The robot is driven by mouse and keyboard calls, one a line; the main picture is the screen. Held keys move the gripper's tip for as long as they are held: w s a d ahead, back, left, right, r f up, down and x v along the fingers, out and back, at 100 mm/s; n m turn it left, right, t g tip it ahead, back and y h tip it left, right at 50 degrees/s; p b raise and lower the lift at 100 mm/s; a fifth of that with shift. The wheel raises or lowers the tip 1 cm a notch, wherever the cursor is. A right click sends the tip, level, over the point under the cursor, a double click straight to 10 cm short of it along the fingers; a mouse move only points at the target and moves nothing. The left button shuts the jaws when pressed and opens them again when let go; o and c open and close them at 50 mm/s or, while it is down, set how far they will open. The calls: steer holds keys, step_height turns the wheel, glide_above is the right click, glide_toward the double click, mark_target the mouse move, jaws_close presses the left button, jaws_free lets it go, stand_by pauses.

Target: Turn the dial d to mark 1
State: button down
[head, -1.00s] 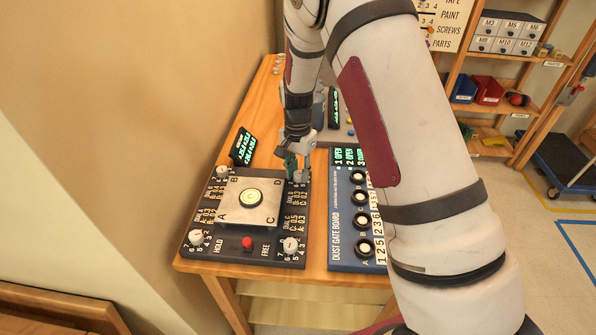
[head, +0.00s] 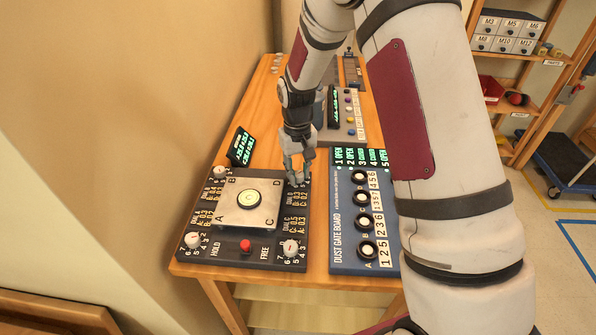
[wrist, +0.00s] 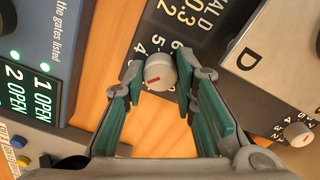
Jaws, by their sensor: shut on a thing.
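The dial d (wrist: 160,72) is a small round light-grey knob with a red mark, at the corner of the dark dial board beside the plate's letter D. In the wrist view it sits between the two teal-padded fingers of my gripper (wrist: 159,73), which is shut on it. The red mark lies on the knob's lower left there; the numerals 4, 5 and 6 show above the knob, and mark 1 is not readable. In the head view my gripper (head: 296,173) reaches down at the board's back right corner and largely hides the dial.
The dark board bears a raised metal plate (head: 231,215) with a round level, other dials (head: 290,247) at its corners and a red button (head: 245,246). A lit display (head: 242,147) stands behind. The blue dust gate board (head: 343,225) lies close on the right.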

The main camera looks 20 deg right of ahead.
mark_target(298, 174)
steer(key=n, duration=0.5)
steer(key=shift+n, duration=2.5)
steer(key=c, duration=1.3)
jaws_free()
steer(key=shift+r, duration=0.1)
step_height(298, 174, up, 12)
steer(key=shift+a, duration=0.1)
